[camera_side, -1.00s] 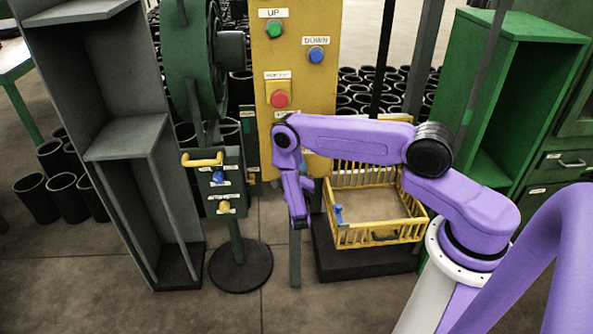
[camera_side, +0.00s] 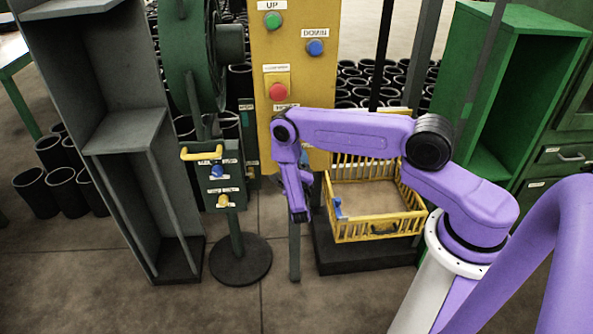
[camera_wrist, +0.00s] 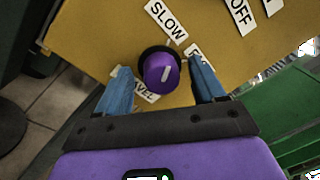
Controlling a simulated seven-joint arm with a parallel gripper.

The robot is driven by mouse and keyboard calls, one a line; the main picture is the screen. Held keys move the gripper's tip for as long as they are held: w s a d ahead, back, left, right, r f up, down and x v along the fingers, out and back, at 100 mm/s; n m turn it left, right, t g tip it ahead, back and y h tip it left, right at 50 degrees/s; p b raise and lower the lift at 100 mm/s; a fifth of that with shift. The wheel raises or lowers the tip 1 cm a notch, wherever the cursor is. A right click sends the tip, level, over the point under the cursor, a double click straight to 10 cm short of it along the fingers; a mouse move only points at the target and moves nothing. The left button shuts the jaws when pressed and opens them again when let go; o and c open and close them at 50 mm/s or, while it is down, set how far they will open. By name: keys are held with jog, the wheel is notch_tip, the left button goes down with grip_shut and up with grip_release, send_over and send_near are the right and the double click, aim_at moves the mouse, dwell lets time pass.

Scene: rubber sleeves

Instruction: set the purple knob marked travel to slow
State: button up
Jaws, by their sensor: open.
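A partly covered TRAVEL label (camera_wrist: 141,89) is below. My gripper (camera_wrist: 159,62) is open, one blue finger on each side of the knob, with gaps visible; depth is unclear. In the side view my gripper (camera_side: 301,214) hangs before the panel and the knob is hidden.
The yellow panel (camera_side: 262,45) carries a green UP button, a blue DOWN button and a red button (camera_side: 278,91). A yellow basket (camera_side: 383,232) stands to the right of my gripper. An OFF label (camera_wrist: 240,14) is farther up.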

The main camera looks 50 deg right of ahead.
jog(key=v, duration=1.7)
jog(key=shift+s+a, duration=0.15)
notch_tip(320, 180, up, 15)
jog(key=s+a+m+g, duration=0.1)
jog(key=s+m+g, duration=0.2)
jog(key=m+g, duration=0.85)
jog(key=s+a+r+m+y, duration=0.2)
jog(key=s+r+m+y, duration=0.4)
jog(key=s, duration=0.4)
jog(key=s+a+r+m+g+y, duration=0.1)
jog(key=s+r+m+y, duration=0.5)
jog(key=s+m+y, duration=0.2)
jog(key=shift+s+a, duration=0.4)
jog(key=shift+s, duration=0.85)
